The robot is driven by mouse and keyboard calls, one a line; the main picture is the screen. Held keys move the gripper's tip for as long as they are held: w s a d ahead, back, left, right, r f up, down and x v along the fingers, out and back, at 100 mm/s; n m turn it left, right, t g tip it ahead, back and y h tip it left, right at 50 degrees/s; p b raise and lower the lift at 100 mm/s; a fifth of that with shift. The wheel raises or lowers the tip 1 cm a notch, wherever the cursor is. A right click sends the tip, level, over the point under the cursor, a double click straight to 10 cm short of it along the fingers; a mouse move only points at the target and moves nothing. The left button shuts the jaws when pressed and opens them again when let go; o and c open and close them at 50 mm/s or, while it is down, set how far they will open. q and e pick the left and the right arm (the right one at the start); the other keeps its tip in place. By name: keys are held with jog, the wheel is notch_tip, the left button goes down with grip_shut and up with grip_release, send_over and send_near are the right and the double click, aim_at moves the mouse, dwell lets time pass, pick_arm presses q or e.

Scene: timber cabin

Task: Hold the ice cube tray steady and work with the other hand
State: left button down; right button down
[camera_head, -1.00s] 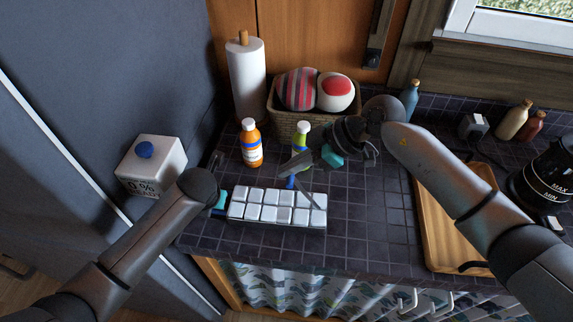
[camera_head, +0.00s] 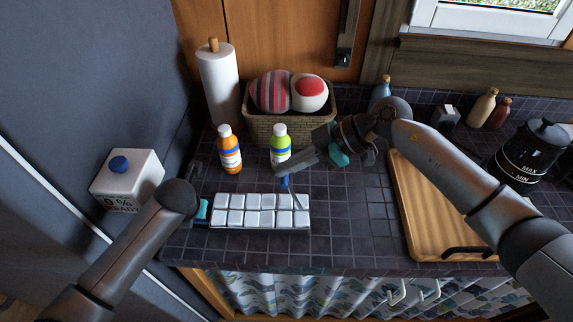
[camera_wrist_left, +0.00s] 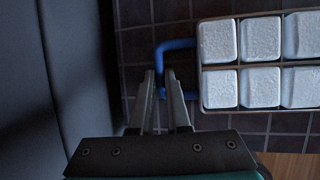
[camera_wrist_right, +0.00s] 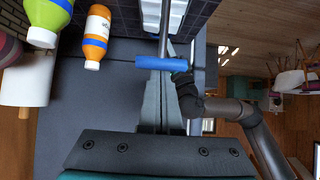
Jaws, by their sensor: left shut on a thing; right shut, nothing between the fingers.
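The ice cube tray (camera_head: 229,224) lies on the dark tiled counter, filled with white cubes. In the left wrist view its near end (camera_wrist_left: 201,93) has a blue loop handle (camera_wrist_left: 178,43). My left gripper (camera_wrist_left: 160,80) is shut on that handle. A thin grey lever with a blue grip (camera_head: 284,181) rises from the tray's right part; the grip also shows in the right wrist view (camera_wrist_right: 162,64). My right gripper (camera_head: 282,171) is shut and empty, its tips close to the blue grip. I cannot tell whether they touch it.
An orange bottle (camera_head: 229,155) and a green bottle (camera_head: 280,147) stand just behind the tray. Behind them are a basket (camera_head: 274,131) and a paper towel roll (camera_head: 217,88). A wooden tray (camera_head: 431,205) lies to the right. A milk carton (camera_head: 125,187) stands left.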

jog(key=shift+f, duration=0.3)
jog(key=shift+a+f, duration=0.4)
jog(key=shift+a, duration=0.15)
jog(key=d+r, duration=0.4)
jog(key=r, duration=0.4)
jog(key=s+x, duration=0.1)
jog(key=x, duration=1)
jog(key=d, duration=0.3)
jog(key=shift+w+d+f, duration=0.15)
jog(key=shift+w+f, duration=0.15)
jog(key=shift+f, duration=0.05)
